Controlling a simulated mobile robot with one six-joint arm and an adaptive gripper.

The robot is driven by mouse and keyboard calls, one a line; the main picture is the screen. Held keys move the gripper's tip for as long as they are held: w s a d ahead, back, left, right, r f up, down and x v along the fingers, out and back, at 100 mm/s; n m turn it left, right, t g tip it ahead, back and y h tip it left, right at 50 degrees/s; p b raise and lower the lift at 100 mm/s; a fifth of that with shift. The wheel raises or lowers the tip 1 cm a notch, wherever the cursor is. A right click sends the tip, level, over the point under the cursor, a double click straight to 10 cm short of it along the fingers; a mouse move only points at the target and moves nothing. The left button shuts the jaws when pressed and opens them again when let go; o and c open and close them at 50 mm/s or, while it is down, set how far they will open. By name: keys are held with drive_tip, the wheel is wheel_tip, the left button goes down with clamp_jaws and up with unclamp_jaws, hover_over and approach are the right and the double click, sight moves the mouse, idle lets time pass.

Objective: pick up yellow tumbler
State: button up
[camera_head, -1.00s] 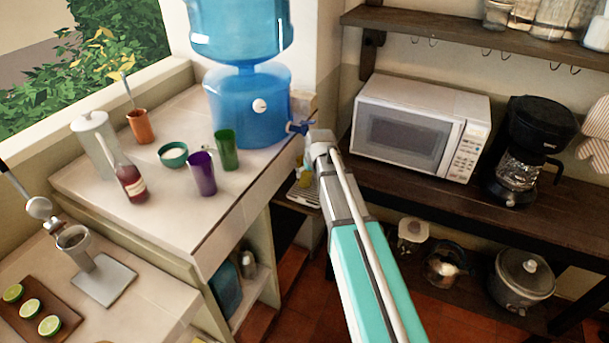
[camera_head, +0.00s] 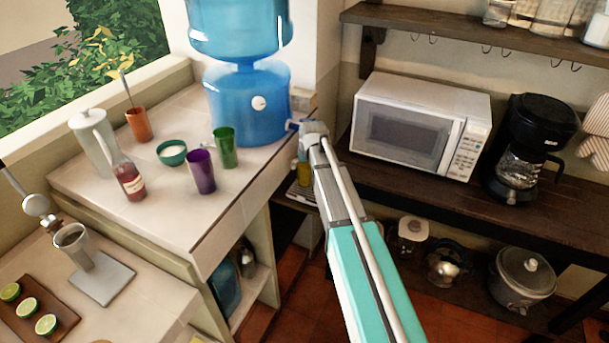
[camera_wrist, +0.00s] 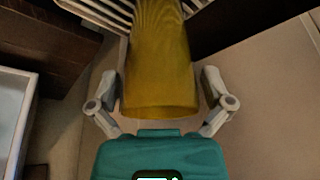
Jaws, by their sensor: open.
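The yellow tumbler (camera_wrist: 160,70) fills the middle of the wrist view, its near end between the two fingers of my gripper (camera_wrist: 160,100). The fingers are spread, one on each side of it, with a small gap showing on each side. In the head view, a small part of the yellow tumbler (camera_head: 303,174) shows left of my arm, below the blue water dispenser. My gripper is hidden behind my arm in the head view.
A slatted tray (camera_head: 303,194) is beneath the tumbler. The counter with a purple tumbler (camera_head: 201,172), green tumbler (camera_head: 225,148) and water dispenser (camera_head: 247,105) is to the left. A microwave (camera_head: 418,128) and coffee maker (camera_head: 522,150) stand on the shelf at right.

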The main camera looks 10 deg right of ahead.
idle(0.6)
drive_tip(key=shift+d, duration=0.1)
drive_tip(key=c, duration=1.1)
drive_tip(key=shift+r+p, duration=0.4)
drive_tip(key=shift+p, duration=0.1)
drive_tip(key=shift+c, duration=0.3)
drive_tip(key=shift+s+r+p, duration=0.1)
drive_tip(key=shift+r+p, duration=0.3)
drive_tip(key=s+d, duration=0.2)
drive_tip(key=s, duration=1.5)
drive_tip(key=shift+s+d, duration=0.15)
drive_tip(key=shift+d, duration=0.15)
drive_tip(key=shift+s+f, duration=0.1)
